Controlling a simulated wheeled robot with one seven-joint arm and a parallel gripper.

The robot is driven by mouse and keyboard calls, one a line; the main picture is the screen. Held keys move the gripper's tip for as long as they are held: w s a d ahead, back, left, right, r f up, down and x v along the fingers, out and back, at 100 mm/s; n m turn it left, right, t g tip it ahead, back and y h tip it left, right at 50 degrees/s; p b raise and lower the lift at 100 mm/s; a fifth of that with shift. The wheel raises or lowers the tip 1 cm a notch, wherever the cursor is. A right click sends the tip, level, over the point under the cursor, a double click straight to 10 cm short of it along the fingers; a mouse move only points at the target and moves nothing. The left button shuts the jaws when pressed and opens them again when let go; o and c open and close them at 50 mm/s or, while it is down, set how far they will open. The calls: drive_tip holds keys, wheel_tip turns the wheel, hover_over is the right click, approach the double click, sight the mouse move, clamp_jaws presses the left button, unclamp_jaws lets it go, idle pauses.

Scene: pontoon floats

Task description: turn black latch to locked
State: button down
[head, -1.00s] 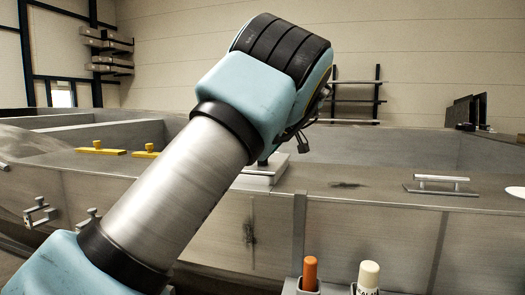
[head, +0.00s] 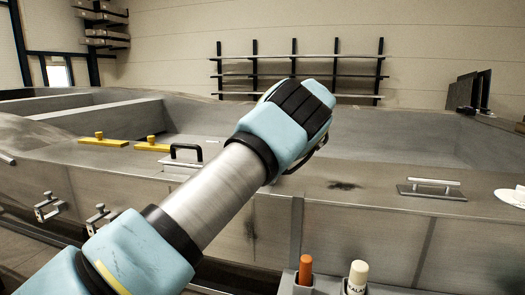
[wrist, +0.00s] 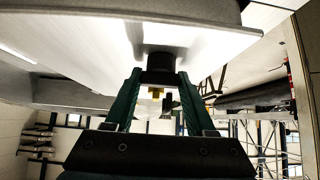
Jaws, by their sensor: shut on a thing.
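In the wrist view, my gripper (wrist: 159,78) has two green fingers, shut on a short black piece (wrist: 160,62). This is the only black part between the fingertips, and I take it to be the black latch. It meets a broad pale metal surface (wrist: 90,50). Its pointing direction and any locked mark cannot be made out. In the head view my own arm and wrist cover the gripper and the piece it holds, above the grey metal deck (head: 380,203).
A black loop handle (head: 186,148) on a pale plate and two yellow latches (head: 103,138) (head: 151,144) lie left of my arm. A silver handle (head: 433,184) is at the right. Orange (head: 305,269) and cream (head: 358,275) markers stand in front. A wall rack (head: 295,71) is behind.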

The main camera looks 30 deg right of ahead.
idle(0.3)
drive_tip(key=shift+c, duration=1.2)
unclamp_jaws()
drive_tip(key=p+v, duration=0.2)
drive_tip(key=v, duration=0.8)
drive_tip(key=shift+s+d+r+p, duration=0.2)
drive_tip(key=shift+r+p, duration=0.05)
drive_tip(key=shift+p, duration=0.15)
